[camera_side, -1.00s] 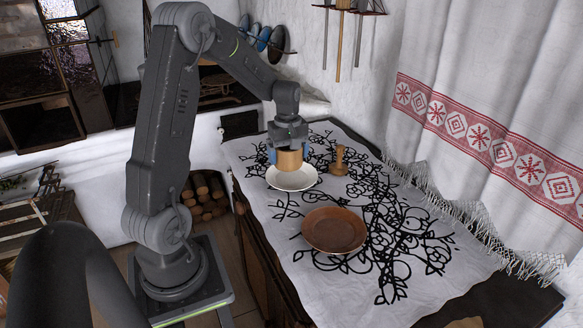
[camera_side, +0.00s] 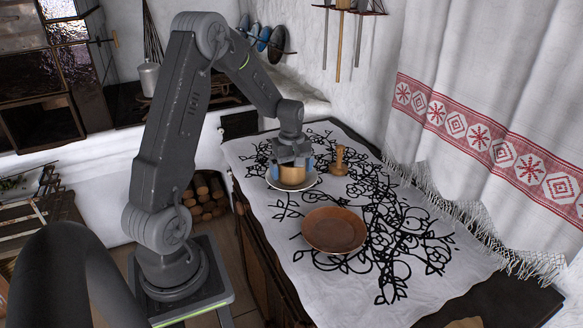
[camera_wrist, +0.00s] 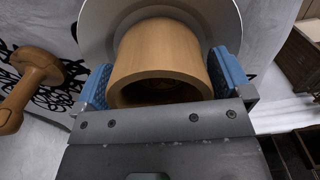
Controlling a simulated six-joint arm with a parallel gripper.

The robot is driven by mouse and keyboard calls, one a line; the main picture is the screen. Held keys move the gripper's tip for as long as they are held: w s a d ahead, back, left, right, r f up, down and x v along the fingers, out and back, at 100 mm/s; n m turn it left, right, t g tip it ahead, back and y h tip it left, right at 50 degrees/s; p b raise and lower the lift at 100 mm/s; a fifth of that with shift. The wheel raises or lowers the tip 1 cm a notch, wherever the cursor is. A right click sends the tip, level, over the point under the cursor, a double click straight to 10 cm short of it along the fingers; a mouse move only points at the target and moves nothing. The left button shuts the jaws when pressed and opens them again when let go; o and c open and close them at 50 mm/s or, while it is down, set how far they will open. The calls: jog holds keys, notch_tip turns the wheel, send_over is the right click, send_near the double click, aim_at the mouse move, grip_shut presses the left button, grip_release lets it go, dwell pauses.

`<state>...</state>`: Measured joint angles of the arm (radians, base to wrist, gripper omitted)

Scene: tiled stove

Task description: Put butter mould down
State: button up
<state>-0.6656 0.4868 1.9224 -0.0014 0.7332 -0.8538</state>
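The butter mould, a light wooden hollow cylinder (camera_side: 292,175), is upright at the white plate on the far part of the cloth. In the wrist view the mould (camera_wrist: 160,60) shows its open end towards the camera. My gripper (camera_side: 292,168) is above the plate and shut on the mould, with a blue finger pad against each side; the pads also show in the wrist view (camera_wrist: 165,78). The white plate (camera_side: 289,187) lies under the mould, which is on it or just above it; I cannot tell which.
A wooden stamp-like piece with a knob (camera_side: 339,161) stands right of the plate; it also shows in the wrist view (camera_wrist: 30,85). A brown clay dish (camera_side: 334,231) lies nearer the front. The patterned white cloth (camera_side: 425,280) is clear around the dish. A fringed curtain (camera_side: 480,120) hangs at right.

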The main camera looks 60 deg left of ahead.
notch_tip(320, 180, up, 12)
jog(key=s+d+r+m+t, duration=0.1)
jog(key=d+r+m, duration=0.35)
jog(key=d, duration=0.35)
jog(key=s+d+r+m+t, duration=0.1)
jog(key=s+d+m, duration=0.3)
jog(key=d, duration=0.2)
jog(key=s+d+r+m+t, duration=0.1)
jog(key=s+d+m+t, duration=0.1)
jog(key=s+d+m, duration=0.2)
jog(key=s+d+m+t, duration=0.1)
jog(key=s+d+m, duration=0.4)
jog(key=d, duration=0.3)
jog(key=shift+s+d+r+t, duration=0.2)
jog(key=shift+s+r+t, duration=0.1)
jog(key=shift+s+r, duration=0.15)
